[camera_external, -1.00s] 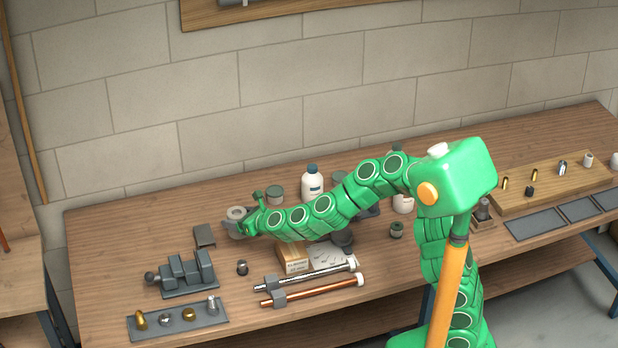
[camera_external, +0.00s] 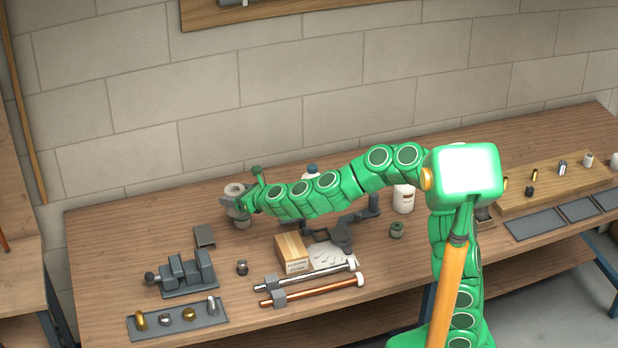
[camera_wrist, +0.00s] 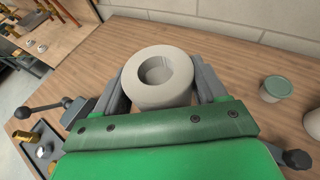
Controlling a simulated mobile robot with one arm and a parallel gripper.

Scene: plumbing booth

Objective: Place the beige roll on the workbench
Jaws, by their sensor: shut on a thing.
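The beige roll (camera_wrist: 160,80), a short thick ring with a round hole, sits between the two grey fingers of my gripper (camera_wrist: 161,90) in the wrist view. The fingers are shut on its sides. In the external view the roll (camera_external: 235,189) is at the left end of my green arm, with its hole facing up. It appears held above the rear left part of the workbench (camera_external: 110,240). My gripper (camera_external: 240,203) partly hides its lower side, and the exact gap to the bench cannot be told.
A vise (camera_external: 185,272), a tray of fittings (camera_external: 178,318), a small box (camera_external: 291,253) and two pipes (camera_external: 310,285) lie in front. A dark flat block (camera_external: 204,236) is near the roll. A green-lidded jar (camera_wrist: 275,88) stands right. The bench's far left is clear.

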